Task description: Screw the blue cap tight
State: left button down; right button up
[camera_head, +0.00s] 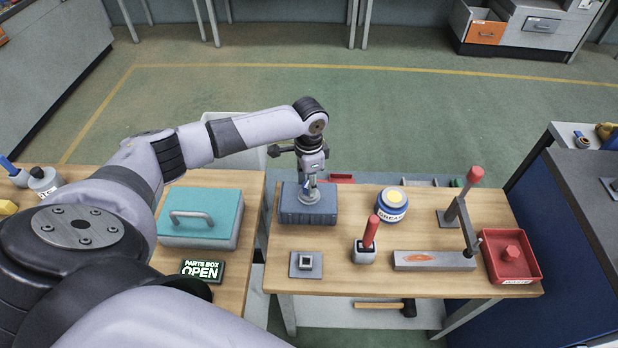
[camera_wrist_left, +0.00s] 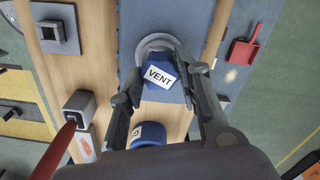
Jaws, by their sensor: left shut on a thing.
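The blue cap (camera_wrist_left: 160,79), marked VENT, sits at a pale round collar (camera_wrist_left: 158,43) on a grey-blue block (camera_head: 308,214). In the head view the cap (camera_head: 309,197) is small and partly covered by my gripper. My left gripper (camera_head: 311,185) reaches down over the block from above. In the left wrist view its two fingers (camera_wrist_left: 163,82) are on either side of the cap, shut on it. The thread and any gap under the cap are hidden. My right gripper is in neither view.
A grease jar (camera_head: 391,207) and a red-handled tool in a holder (camera_head: 365,250) stand right of the block. A lever fixture (camera_head: 458,220) and a red tray (camera_head: 511,276) are farther right. A square socket plate (camera_head: 306,264) lies in front. A teal-lidded box (camera_head: 200,230) stands left.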

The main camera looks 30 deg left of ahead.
pick_arm(q)
jog(key=shift+m+p, duration=0.3)
jog(key=shift+m, duration=1)
jog(key=shift+r+m+p, duration=0.1)
jog(key=shift+m+p, duration=0.35)
jog(key=shift+m, duration=0.65)
jog(key=m, duration=0.2)
jog(key=shift+m, duration=1.4)
jog(key=shift+p, duration=0.3)
jog(key=m, duration=0.3)
jog(key=shift+m, duration=0.3)
jog(key=m, duration=0.3)
